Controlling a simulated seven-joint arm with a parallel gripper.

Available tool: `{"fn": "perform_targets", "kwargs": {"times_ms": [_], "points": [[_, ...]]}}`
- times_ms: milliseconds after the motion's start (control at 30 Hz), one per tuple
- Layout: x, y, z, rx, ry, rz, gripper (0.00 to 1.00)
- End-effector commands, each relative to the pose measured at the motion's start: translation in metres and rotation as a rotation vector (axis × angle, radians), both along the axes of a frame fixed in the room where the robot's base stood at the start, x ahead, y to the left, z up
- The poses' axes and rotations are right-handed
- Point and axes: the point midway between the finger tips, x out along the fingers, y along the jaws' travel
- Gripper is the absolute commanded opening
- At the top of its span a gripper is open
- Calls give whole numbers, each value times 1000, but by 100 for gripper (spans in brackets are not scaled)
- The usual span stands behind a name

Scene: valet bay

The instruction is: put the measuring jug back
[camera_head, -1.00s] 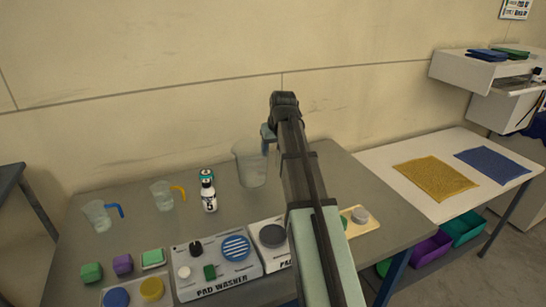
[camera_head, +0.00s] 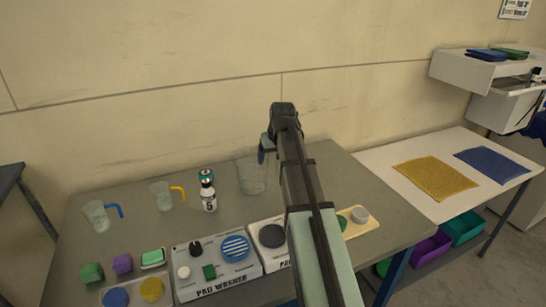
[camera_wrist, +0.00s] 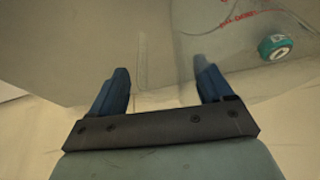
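The large clear measuring jug (camera_head: 252,178) stands upright at the back middle of the grey table, just below and left of my gripper (camera_head: 266,148). I cannot tell whether its base touches the table. In the wrist view, the blue fingers of my gripper (camera_wrist: 164,88) are apart, with a faint clear part between them, and the jug's clear wall with red markings (camera_wrist: 240,18) fills the area ahead. The jug's handle is not clearly visible. Two smaller clear jugs stand to the left, one with a yellow handle (camera_head: 161,196) and one with a blue handle (camera_head: 97,216).
A white bottle (camera_head: 208,197) stands left of the large jug, with a teal-topped item (camera_head: 206,175) behind it. A pad washer (camera_head: 218,267) and small coloured blocks line the front. A side table (camera_head: 393,160) holds yellow and blue cloths. The wall is close behind.

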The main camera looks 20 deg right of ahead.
Motion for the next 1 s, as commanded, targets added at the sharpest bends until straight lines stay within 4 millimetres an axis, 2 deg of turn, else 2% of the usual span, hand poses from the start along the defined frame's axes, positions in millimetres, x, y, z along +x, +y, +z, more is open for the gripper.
{"fn": "perform_targets", "kwargs": {"times_ms": [367, 1000], "points": [[-1, 0, 7, 0, -1, 0, 80], [-35, 0, 93, 0, -1, 0, 80]]}}
